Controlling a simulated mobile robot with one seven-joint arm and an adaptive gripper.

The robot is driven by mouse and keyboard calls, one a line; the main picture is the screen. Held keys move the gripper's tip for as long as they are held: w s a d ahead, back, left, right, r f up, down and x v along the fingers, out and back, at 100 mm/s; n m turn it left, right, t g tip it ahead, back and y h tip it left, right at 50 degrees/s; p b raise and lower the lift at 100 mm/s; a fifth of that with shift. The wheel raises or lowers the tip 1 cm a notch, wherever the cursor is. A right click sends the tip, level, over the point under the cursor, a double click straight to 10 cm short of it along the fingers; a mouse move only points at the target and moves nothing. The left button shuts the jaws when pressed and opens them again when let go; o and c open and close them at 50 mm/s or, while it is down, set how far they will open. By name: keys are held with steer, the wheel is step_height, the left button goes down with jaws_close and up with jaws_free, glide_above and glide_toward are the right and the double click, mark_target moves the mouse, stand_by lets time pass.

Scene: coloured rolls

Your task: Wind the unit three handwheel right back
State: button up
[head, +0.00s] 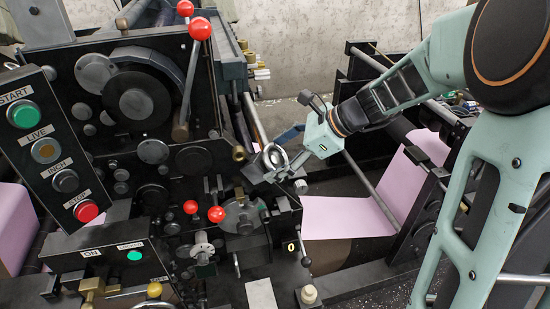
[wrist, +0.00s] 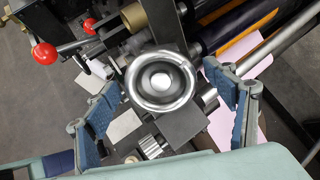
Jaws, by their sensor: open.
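A shiny silver handwheel (head: 275,157) with a round hub is on the press's right side, at the end of a dark block. It also shows in the middle of the wrist view (wrist: 162,80), face towards the camera. My gripper (head: 279,150) is open at the handwheel. In the wrist view its blue-padded fingers (wrist: 160,82) stand to the left and right of the wheel, with gaps on both sides. I cannot tell how deep the fingertips reach past the rim. No unit number is readable by this wheel.
Red ball-ended levers (head: 216,214) stand left of and below the wheel; one also shows in the wrist view (wrist: 44,54). A control panel (head: 50,150) is at the left. Pink paper (head: 345,217) runs below my arm. A brass roller end (wrist: 134,16) is above the wheel.

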steer(key=shift+w+a+f, duration=0.1)
steer(key=shift+a+f, duration=0.2)
steer(key=c, duration=1.2)
steer(key=shift+f+b, duration=0.1)
steer(key=shift+b, duration=0.2)
steer(key=n+b, duration=0.3)
steer(key=shift+f+n, duration=0.1)
steer(key=shift+n, duration=0.2)
steer(key=shift+n+b, duration=1.65)
steer(key=shift+n, duration=0.25)
